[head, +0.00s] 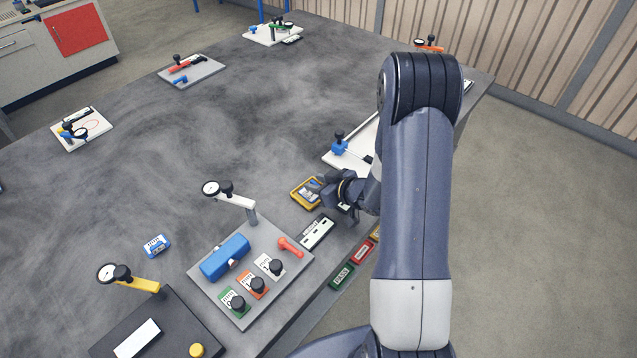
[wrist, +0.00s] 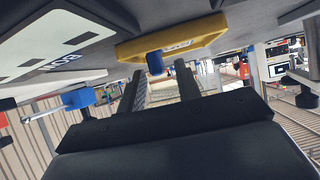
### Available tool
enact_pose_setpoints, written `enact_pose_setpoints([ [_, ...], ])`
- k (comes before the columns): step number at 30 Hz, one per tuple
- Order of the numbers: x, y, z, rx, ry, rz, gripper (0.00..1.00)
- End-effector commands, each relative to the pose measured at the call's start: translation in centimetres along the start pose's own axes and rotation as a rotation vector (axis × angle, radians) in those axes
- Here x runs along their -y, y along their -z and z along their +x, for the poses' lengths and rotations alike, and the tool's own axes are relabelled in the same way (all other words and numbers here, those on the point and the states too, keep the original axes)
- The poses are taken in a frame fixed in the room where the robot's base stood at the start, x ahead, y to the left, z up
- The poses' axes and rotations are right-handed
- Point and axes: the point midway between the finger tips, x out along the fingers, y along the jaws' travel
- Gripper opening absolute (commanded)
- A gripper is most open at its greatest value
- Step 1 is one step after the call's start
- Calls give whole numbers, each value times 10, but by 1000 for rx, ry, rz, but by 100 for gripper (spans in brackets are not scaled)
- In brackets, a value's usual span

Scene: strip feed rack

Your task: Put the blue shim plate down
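My gripper (head: 328,190) is low over the table's right side, at the right edge of a small yellow tray (head: 296,194). Blue and grey pieces show in the tray; a blue piece (head: 313,183) lies near its right side. In the wrist view, the fingers (wrist: 161,70) stand apart, with a small blue piece (wrist: 155,62) between their tips, in front of the yellow tray's wall (wrist: 205,40). I see a gap between it and the right finger. It may be the blue shim plate's end; its full outline is hidden.
A labelled black-and-white block (head: 317,231) lies just in front of the tray. A grey fixture plate (head: 205,277) with a blue block (head: 225,258) and knobs stands front left. A white board (head: 340,159) with a blue clamp is behind my gripper. The table's middle is clear.

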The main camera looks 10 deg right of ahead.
Motion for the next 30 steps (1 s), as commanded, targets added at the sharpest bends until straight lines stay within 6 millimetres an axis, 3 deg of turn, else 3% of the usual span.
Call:
enact_pose_setpoints([
  [16,-2,1,-102,-1,-4,0,32],
  [22,0,1,-118,0,-1,0,32],
  [30,0,1,-121,0,0,0,32],
])
